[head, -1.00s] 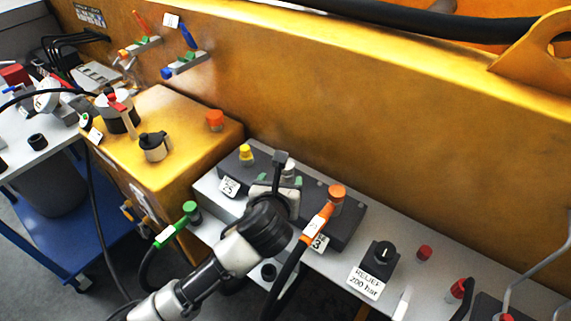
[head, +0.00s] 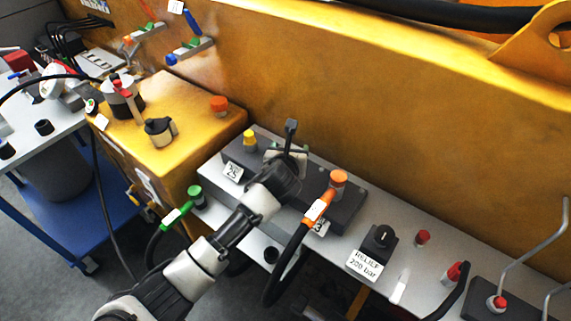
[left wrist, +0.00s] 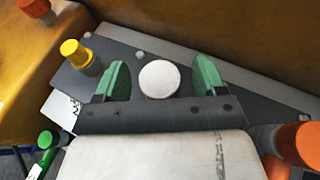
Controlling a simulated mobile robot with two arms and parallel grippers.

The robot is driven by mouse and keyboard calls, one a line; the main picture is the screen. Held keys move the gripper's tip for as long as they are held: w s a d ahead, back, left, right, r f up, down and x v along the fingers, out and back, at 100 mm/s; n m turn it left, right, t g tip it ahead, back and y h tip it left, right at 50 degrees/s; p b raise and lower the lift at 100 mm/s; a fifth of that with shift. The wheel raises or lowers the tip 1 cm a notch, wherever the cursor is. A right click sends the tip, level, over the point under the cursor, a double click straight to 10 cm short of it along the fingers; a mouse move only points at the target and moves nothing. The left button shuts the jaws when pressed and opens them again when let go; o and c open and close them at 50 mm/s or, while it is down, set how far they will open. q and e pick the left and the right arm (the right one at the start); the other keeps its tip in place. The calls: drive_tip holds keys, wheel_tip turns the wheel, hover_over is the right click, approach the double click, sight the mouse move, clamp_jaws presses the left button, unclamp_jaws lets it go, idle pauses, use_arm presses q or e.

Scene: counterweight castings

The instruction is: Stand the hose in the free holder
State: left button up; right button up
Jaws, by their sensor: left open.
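The hose with an orange end (head: 318,210) is joined at the orange-capped port (head: 338,180) on the dark block (head: 345,212). The hose with a green end (head: 176,215) is at a green-capped port (head: 195,195) on the block's left. I cannot tell which hose or holder is the task's. My left gripper (head: 288,160) is over the middle of the dark block. In the left wrist view my left gripper (left wrist: 162,75) is open, its green pads either side of a round white-topped piece (left wrist: 159,79), apart from it. My right gripper is not in view.
A yellow cap (head: 249,140) stands left of the gripper. A relief valve knob (head: 382,236) and red-capped ports (head: 422,237) lie to the right. The yellow wall (head: 400,120) rises behind, with two lever brackets (head: 190,50). A blue cart (head: 100,225) stands at left.

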use_arm(q)
drive_tip(key=shift+c, duration=0.6)
drive_tip(key=shift+r, duration=0.1)
drive_tip(key=c, duration=1.1)
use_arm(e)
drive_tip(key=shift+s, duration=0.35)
